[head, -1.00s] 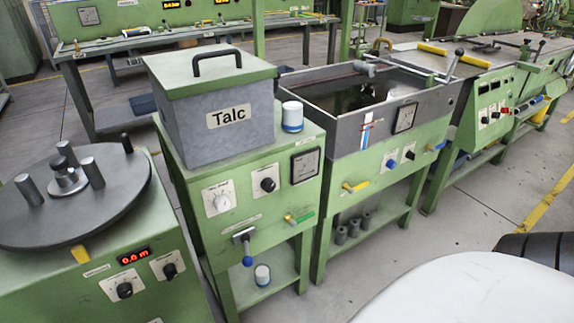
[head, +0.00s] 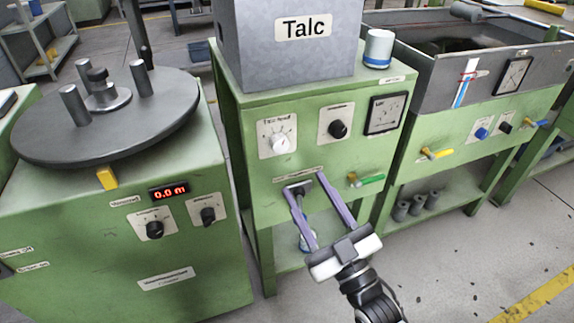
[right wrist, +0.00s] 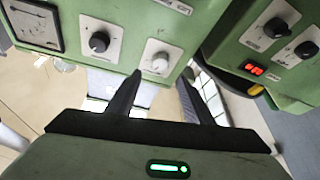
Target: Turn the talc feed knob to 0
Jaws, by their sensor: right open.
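The talc feed knob (head: 280,143) is white and sits on a white dial plate with a scale, on the green front of the talc cabinet. It also shows in the right wrist view (right wrist: 160,63), just beyond the gap between the fingertips. My right gripper (head: 306,183) is open and empty. In the head view its fingers point up toward the cabinet front, below the knob and a little to its right. It looks apart from the knob. The pointer's exact setting is too small to read. My left gripper is not in view.
A black knob (head: 338,129) and a gauge (head: 386,113) sit right of the white knob. A green-handled valve (head: 366,180) sticks out below them. The grey talc box (head: 285,55) and a white-and-blue cup (head: 378,48) stand on top. A turntable cabinet (head: 120,250) is at left.

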